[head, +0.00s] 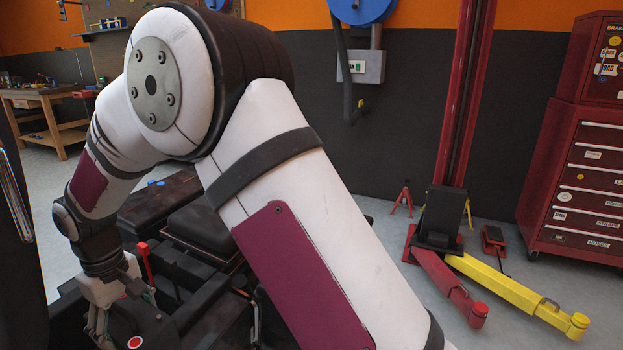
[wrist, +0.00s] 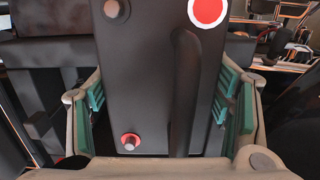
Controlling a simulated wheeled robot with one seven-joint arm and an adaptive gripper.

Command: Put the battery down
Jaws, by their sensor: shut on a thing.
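The battery (wrist: 150,75) is a dark box that fills the middle of the wrist view. It has a red ringed terminal (wrist: 130,141), a grey terminal (wrist: 112,8) and a red and white round mark (wrist: 207,11). My gripper (wrist: 163,95) has its teal-padded fingers on both sides of the battery and is shut on it. In the head view my gripper (head: 108,308) is low at the left, among dark parts.
A dark padded seat-like part (head: 205,228) and a red upright piece (head: 146,262) are close to my gripper. A wooden workbench (head: 62,125) stands at the back left. A red lift post (head: 465,110) with a yellow leg (head: 515,290) and a red tool chest (head: 585,165) stand at the right.

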